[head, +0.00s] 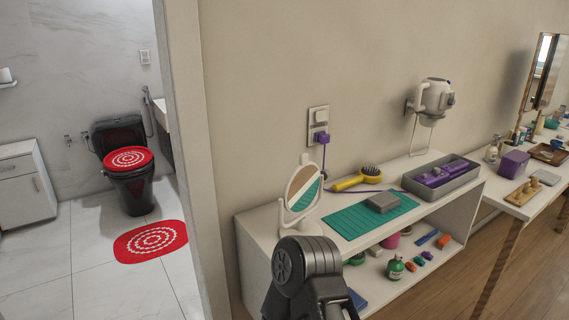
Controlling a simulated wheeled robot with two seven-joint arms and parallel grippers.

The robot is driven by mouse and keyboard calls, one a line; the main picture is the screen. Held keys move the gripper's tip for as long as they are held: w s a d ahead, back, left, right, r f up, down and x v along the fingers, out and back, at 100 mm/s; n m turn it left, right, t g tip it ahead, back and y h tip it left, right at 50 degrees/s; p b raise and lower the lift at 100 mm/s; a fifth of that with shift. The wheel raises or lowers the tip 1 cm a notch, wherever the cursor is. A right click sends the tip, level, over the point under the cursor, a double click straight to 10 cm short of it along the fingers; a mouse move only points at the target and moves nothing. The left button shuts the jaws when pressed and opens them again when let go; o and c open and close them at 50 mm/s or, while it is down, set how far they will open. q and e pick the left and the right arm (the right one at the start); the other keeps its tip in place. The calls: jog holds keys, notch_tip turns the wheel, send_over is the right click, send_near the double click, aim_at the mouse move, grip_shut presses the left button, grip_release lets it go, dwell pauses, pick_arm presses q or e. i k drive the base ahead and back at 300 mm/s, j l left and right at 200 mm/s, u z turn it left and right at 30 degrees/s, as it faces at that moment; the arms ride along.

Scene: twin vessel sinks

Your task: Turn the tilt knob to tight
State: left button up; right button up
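A small tilting mirror (302,188) in a white frame stands on the left end of a low white shelf unit (250,231). Its white stand has a post on the left, and a small light knob-like piece shows at the top. The glass leans at an angle and reflects teal and pale shapes. I cannot tell for sure which part is the tilt knob, or its setting. One of my dark arm links rises from the bottom edge, in front of the shelf's left part and just below the mirror's base in the picture. No gripper fingertips show.
A teal mat (350,222) with a grey block (383,202), a yellow brush (358,180) and a grey tray (452,181) lie right of the mirror. A purple plug (322,137) with a cord hangs behind. A wall edge (190,120) stands left.

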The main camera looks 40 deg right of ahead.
aim_at(326, 173)
jog(key=l+u, duration=0.1)
jog(key=l, duration=0.3)
jog(key=k+l+u, duration=0.15)
jog(key=l, duration=0.3)
jog(key=l+u, duration=0.1)
jog(key=l, duration=0.3)
jog(key=k+l+u, duration=0.1)
jog(key=l, duration=0.3)
jog(key=k+l+u, duration=0.15)
jog(key=l, duration=0.25)
jog(key=k+l+u, duration=0.1)
jog(key=l, duration=0.3)
jog(key=k+l+u, duration=0.1)
jog(key=l, duration=0.25)
jog(key=k+l+u, duration=0.15)
jog(key=k+l, duration=0.15)
jog(key=l, duration=0.15)
jog(key=k+l, duration=0.15)
jog(key=l, duration=0.2)
jog(key=k+l, duration=0.15)
jog(key=l, duration=0.15)
jog(key=k+l, duration=0.15)
jog(key=l, duration=0.15)
jog(key=k+z, duration=0.2)
jog(key=i, duration=0.1)
